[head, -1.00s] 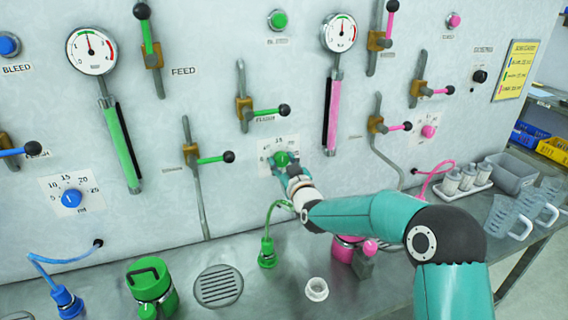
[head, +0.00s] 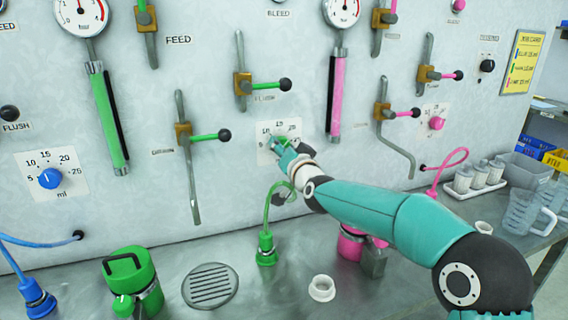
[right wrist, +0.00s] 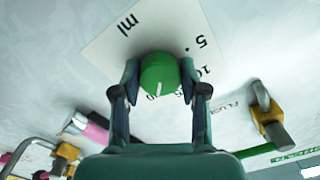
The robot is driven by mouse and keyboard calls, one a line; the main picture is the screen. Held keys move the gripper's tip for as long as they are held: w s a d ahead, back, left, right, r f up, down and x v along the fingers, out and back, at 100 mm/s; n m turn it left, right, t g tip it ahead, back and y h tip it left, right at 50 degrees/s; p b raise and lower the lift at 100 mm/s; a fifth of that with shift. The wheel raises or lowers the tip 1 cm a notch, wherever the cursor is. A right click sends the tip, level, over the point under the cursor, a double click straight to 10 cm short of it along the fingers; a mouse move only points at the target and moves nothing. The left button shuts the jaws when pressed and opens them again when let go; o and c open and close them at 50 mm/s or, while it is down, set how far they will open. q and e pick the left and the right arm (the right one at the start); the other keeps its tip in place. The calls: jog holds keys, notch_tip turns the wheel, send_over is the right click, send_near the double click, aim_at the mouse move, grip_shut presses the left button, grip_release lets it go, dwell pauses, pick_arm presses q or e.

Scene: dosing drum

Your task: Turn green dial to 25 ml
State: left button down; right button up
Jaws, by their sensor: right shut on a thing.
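The green dial (head: 282,141) sits on a white scale plate (head: 264,155) on the wall panel, mostly hidden behind my right gripper (head: 286,147). In the right wrist view the round green dial (right wrist: 159,72) lies between the two fingers of my right gripper (right wrist: 160,80), which is shut on it. That view shows the plate (right wrist: 110,40) upside down, with "5", "10" and "ml" readable. The dial's white mark points down in that picture, roughly between the partly hidden 15 and 20. My left gripper is not in view.
A blue dial (head: 50,178) is at the left of the panel. Green-handled levers (head: 210,137) and a pink syringe-like tube (head: 335,100) surround the green dial. Below, the bench holds a green canister (head: 130,280), a round drain (head: 210,286) and a small white cup (head: 322,288).

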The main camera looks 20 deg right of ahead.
jog(key=shift+f+m+b, duration=0.1)
jog(key=shift+m+b, duration=2.8)
jog(key=shift+m, duration=2)
jog(key=o, duration=1.1)
jog(key=shift+d, duration=0.15)
jog(key=shift+o, duration=0.2)
